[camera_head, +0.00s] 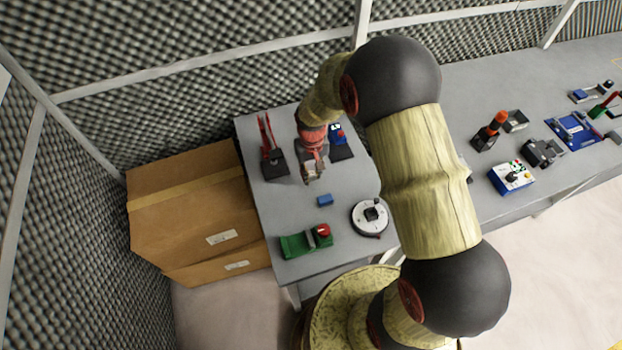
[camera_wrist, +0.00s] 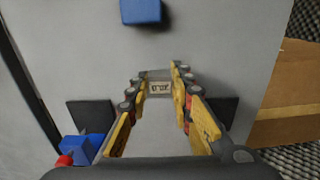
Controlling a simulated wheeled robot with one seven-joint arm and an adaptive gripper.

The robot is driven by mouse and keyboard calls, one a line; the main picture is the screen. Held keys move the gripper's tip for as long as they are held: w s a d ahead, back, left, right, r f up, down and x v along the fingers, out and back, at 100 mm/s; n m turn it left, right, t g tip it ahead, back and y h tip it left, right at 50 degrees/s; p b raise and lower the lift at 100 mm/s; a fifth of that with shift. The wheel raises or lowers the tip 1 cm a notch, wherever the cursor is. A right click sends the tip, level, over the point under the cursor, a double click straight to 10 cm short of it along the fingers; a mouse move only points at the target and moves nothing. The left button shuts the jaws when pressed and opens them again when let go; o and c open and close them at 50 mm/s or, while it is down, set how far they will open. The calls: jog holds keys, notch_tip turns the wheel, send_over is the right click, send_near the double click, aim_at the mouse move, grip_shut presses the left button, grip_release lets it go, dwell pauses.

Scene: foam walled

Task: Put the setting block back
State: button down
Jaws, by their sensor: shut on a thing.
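My gripper (camera_head: 312,176) is over the left part of the grey bench. In the wrist view its yellow-padded fingers (camera_wrist: 159,92) are shut on a small pale grey block with a dark marked label (camera_wrist: 160,87), which I take for the setting block. I cannot tell whether the block touches the bench. A small blue block (camera_head: 325,200) lies on the bench just in front of my gripper; it also shows at the top of the wrist view (camera_wrist: 141,11).
A red upright tool on a black base (camera_head: 267,145) and a blue device on a black base (camera_head: 338,138) flank my gripper. A round white dial fixture (camera_head: 369,217) and a green fixture with a red knob (camera_head: 306,241) stand nearer. Cardboard boxes (camera_head: 190,205) stand left of the bench (camera_head: 290,205).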

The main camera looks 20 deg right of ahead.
aim_at(311, 179)
jog(key=shift+w+f+b, duration=0.2)
jog(key=shift+f+b, duration=0.15)
jog(key=shift+f, duration=1.4)
jog(key=shift+f, duration=0.15)
jog(key=c, duration=1.7)
grip_release()
jog(key=shift+o, duration=0.6)
